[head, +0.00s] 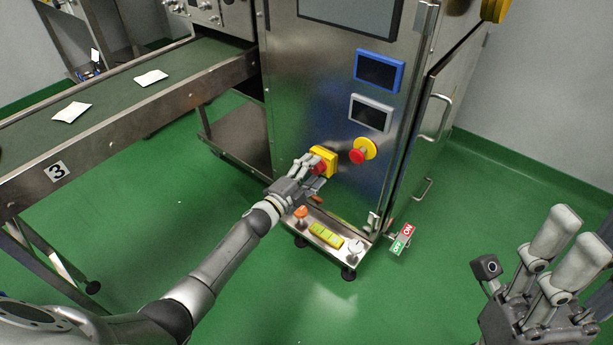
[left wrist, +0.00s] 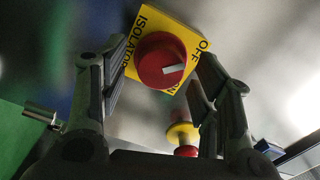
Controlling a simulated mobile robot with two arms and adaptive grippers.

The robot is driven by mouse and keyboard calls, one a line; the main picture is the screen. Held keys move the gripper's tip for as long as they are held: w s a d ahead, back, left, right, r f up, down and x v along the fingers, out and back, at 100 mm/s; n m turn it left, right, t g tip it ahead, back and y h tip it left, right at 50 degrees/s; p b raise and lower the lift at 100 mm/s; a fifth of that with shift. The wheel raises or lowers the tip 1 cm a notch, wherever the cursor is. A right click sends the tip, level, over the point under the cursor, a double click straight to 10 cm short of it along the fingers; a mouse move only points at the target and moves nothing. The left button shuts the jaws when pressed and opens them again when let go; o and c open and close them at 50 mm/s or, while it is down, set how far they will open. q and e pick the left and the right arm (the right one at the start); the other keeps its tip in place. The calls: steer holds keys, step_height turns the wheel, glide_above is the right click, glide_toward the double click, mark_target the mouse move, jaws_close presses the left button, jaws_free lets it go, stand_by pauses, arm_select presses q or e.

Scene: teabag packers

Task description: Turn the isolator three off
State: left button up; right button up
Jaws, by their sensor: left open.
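The isolator is a yellow plate (head: 331,154) with a red rotary knob (head: 319,167) on the steel cabinet's front. In the left wrist view the plate (left wrist: 183,32) reads "ISOLATOR", "OFF" and "ON". The knob (left wrist: 157,56) carries a white mark pointing right, between the OFF and ON sides. My left gripper (head: 311,166) is open at the isolator. In the left wrist view its fingers (left wrist: 164,62) stand either side of the knob; I cannot tell whether they touch it. My right gripper (head: 530,255) is open and empty at the lower right, far from the cabinet.
A red button on yellow (head: 359,151) sits right of the isolator. The conveyor (head: 115,92), labelled 3 (head: 57,171), holds two white packets. Below are a low ledge (head: 334,254) and an ON/OFF sign (head: 402,240). The green floor right of the cabinet is clear.

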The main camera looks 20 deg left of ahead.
arm_select(q)
steer(key=v, duration=1.2)
stand_by(0.3)
